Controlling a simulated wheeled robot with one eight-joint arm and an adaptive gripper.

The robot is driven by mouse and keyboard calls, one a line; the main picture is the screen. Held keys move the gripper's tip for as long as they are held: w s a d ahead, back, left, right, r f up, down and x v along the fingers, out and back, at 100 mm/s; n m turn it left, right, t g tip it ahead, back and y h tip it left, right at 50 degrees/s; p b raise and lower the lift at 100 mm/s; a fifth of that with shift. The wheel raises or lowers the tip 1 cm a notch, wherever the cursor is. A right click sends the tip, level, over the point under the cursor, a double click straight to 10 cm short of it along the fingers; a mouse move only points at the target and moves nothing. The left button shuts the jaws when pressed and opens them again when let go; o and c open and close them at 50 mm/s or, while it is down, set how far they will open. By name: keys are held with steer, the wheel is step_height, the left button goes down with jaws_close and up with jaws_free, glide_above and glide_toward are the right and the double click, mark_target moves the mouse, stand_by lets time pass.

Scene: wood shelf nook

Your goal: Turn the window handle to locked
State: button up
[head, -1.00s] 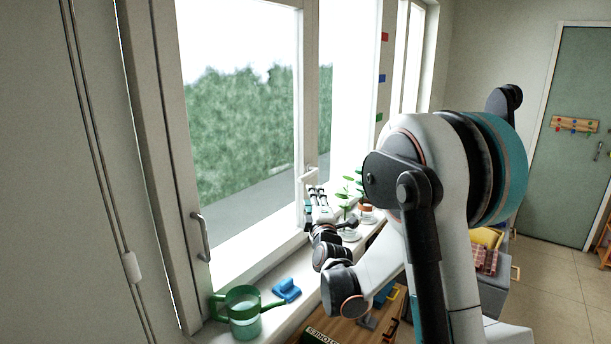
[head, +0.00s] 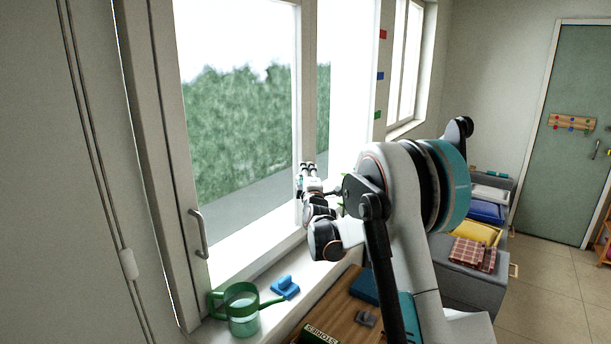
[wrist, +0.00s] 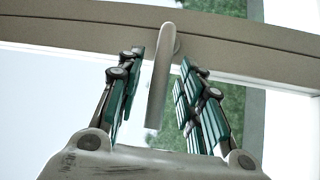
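The window handle (wrist: 160,75) is a pale grey lever fixed on the window frame (wrist: 240,55) in the wrist view. It points down toward my palm and lies between my two green-padded fingers. My gripper (wrist: 163,66) is open around the lever, with a visible gap on each side. In the head view my gripper (head: 308,168) is raised against the window's middle post (head: 309,90), and it hides the handle there.
A curved metal pull (head: 199,234) is on the left window post. A green watering can (head: 241,312) and a blue object (head: 286,288) stand on the sill (head: 262,275). A wooden surface (head: 335,310) lies below, with a grey bench (head: 470,285) to the right.

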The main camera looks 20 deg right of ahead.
steer(key=shift+w, duration=0.1)
jaws_close()
steer(key=shift+f, duration=0.1)
